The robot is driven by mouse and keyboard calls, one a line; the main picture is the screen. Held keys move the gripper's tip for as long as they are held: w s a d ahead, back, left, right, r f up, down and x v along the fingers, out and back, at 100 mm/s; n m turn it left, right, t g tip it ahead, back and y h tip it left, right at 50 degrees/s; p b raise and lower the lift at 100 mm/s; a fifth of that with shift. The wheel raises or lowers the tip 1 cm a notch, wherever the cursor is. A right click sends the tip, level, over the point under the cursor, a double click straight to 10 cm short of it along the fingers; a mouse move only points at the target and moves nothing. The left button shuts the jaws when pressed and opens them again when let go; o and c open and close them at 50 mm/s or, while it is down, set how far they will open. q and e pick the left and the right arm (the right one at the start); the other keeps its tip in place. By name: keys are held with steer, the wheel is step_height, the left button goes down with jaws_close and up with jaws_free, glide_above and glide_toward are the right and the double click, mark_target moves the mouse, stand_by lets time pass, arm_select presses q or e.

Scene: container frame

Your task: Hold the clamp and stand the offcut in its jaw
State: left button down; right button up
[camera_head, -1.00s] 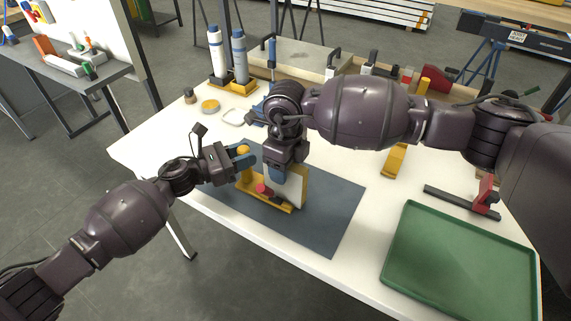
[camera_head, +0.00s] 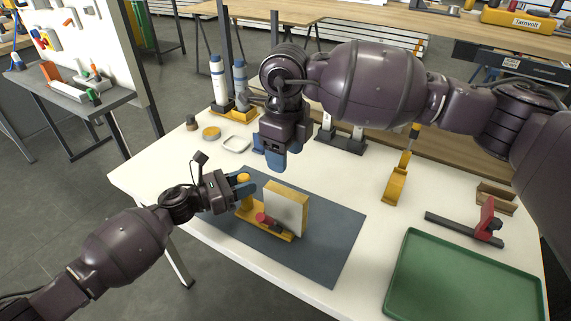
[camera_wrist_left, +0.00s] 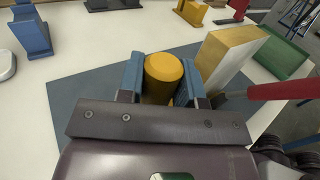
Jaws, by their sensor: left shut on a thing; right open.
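The yellow clamp (camera_head: 246,209) rests on the dark mat (camera_head: 335,227). My left gripper (camera_head: 242,183) is shut on its round yellow end, with blue fingers on both sides; that end (camera_wrist_left: 163,70) also shows in the left wrist view. The offcut (camera_head: 287,212), a pale block with wood-coloured edges, stands upright at the clamp's jaw beside its red part (camera_head: 262,218). In the left wrist view the offcut (camera_wrist_left: 230,58) is right of my fingers. Its lower contact with the clamp is partly hidden. My right gripper (camera_head: 276,162) is open and empty above and behind the offcut, apart from it.
A green tray (camera_head: 398,283) lies at the front right, with a red and black tool (camera_head: 484,222) behind it. A yellow piece (camera_head: 396,186) stands right of the mat. Bottles (camera_head: 218,80), a yellow disc (camera_head: 211,132) and a white dish (camera_head: 236,143) are at the back left.

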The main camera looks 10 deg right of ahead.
stand_by(0.4)
arm_select(q)
steer(key=c, duration=0.7)
jaws_free()
